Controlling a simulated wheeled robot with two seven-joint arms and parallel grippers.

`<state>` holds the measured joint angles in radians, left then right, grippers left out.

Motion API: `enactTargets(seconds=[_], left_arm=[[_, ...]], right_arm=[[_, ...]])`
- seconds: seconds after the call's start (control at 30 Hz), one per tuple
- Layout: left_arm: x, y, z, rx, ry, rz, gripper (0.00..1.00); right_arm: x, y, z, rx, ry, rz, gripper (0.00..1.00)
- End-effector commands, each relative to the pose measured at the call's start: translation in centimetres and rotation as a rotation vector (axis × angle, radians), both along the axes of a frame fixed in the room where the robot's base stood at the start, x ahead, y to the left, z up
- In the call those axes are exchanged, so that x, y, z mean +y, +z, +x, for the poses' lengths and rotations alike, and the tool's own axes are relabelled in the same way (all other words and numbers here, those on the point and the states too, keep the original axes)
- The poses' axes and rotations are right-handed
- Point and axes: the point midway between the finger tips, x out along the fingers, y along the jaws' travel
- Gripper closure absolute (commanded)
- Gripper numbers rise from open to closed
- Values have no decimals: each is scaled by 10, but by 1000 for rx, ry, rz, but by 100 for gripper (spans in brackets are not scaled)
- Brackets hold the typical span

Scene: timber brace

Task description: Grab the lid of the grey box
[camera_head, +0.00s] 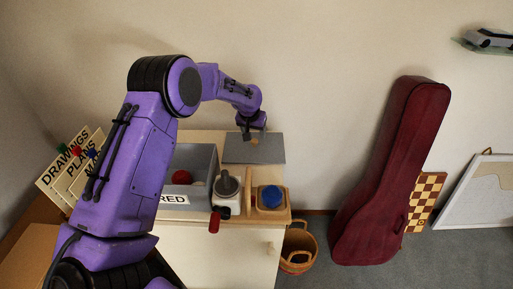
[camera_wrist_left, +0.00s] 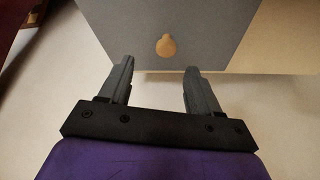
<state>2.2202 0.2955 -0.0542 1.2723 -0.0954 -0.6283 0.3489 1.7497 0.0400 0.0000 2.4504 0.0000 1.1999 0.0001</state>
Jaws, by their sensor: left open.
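The grey lid (camera_head: 270,150) lies flat on the back right of the cabinet top, off the box. It has a round tan knob, which shows in the left wrist view (camera_wrist_left: 166,46) on the grey lid surface (camera_wrist_left: 125,30). The grey box (camera_head: 205,160) stands open to the left of the lid, partly behind my left arm, with a red and a white round thing inside and a label ending in "RED". My left gripper (camera_head: 251,135) is open above the lid; in the wrist view its empty fingers (camera_wrist_left: 156,80) point toward the knob, apart from it. My right gripper is not in view.
A grinder-like device (camera_head: 227,190) with a red handle and a wooden tray with a blue round thing (camera_head: 270,196) stand in front of the lid. Card signs (camera_head: 72,165) are at left. A basket (camera_head: 298,248) and a dark red instrument case (camera_head: 390,175) stand on the floor at right.

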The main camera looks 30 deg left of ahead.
Motion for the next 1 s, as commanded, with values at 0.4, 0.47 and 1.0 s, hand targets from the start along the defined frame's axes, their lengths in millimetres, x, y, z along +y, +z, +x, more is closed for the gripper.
enactTargets(seconds=[0.4, 0.47, 1.0], left_arm=[[14, -54, 22, 0, -1, 0, 37], [15, -60, 25, -1, 0, 0, 37], [15, -65, 27, -3, 0, 0, 100]], right_arm=[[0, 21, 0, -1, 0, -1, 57], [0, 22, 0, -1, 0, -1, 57], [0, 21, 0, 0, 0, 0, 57]])
